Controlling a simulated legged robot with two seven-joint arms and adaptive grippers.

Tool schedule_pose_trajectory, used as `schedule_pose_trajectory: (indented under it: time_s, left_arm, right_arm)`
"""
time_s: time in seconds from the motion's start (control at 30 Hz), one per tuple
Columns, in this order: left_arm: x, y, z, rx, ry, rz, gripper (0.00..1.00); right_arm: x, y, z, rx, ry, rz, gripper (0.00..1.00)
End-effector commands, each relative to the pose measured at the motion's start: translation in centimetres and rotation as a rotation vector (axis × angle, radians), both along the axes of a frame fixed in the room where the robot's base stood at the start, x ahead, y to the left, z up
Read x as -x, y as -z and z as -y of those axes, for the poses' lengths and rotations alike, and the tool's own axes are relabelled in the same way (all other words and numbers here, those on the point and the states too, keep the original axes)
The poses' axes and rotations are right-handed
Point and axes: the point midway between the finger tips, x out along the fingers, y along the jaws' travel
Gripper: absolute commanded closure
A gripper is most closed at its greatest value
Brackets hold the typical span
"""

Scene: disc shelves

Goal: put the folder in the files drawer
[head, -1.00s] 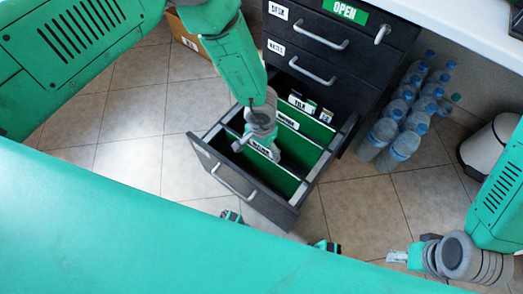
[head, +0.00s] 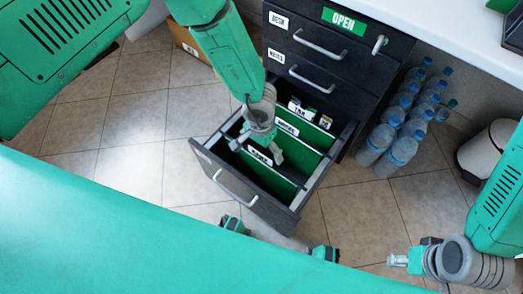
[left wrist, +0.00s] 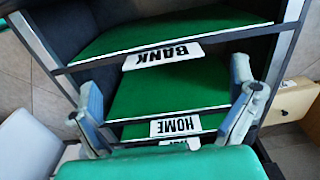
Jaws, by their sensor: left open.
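The files drawer (head: 213,173) is the low, pulled-out drawer of a dark cabinet. Green hanging folders with white tabs stand in it. The folder marked BANK (head: 254,174) is nearest the drawer front and stands upright among the drawer walls; it also shows in the left wrist view (left wrist: 185,28). Behind it are HOME (left wrist: 165,95) and a TAX folder (head: 318,130). My left gripper (head: 261,148) is over the drawer, fingers spread and empty. In the left wrist view its fingers (left wrist: 168,110) are wide apart above the HOME folder. My right gripper (head: 398,261) is at the lower right, away from the drawer; its jaws are too small to judge.
The cabinet's upper drawers (head: 330,75) are closed, with handles sticking out. Several water bottles (head: 385,145) stand right of the cabinet, beside a white bin (head: 488,148). A cardboard box (head: 190,42) is behind my left arm. The tiled floor left of the drawer is clear.

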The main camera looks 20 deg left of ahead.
Motion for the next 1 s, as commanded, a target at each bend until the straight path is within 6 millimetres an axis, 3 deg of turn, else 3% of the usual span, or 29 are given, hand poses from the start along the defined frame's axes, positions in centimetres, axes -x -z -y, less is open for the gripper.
schedule_pose_trajectory:
  time_s: [0.03,0.1,0.3,0.7,0.87,1.0]
  left_arm:
    - [0.0,-1.7,0.0,0.001,-0.001,0.001,0.0]
    - [-0.1,-3.2,0.0,0.001,-0.002,0.001,0.0]
    - [0.0,-6.0,0.0,-0.001,-0.001,-0.001,0.0]
    - [0.2,-6.6,-0.3,-0.01,0.0,-0.001,0.0]
    - [2.9,-5.8,-3.7,-0.098,-0.011,0.01,0.0]
    - [6.8,-5.3,-9.0,-0.203,-0.035,0.06,0.0]
  right_arm:
    - [0.0,-1.0,0.0,0.0,0.0,0.0,0.6]
    - [0.0,-1.6,0.0,0.0,0.0,0.0,0.6]
    - [0.0,-2.7,0.0,0.0,0.0,0.0,0.6]
    - [0.0,-2.9,0.0,0.0,0.0,0.0,0.6]
    - [0.0,-2.9,0.0,0.0,0.0,0.0,0.6]
    - [0.0,-2.9,0.0,0.0,0.0,0.0,0.6]
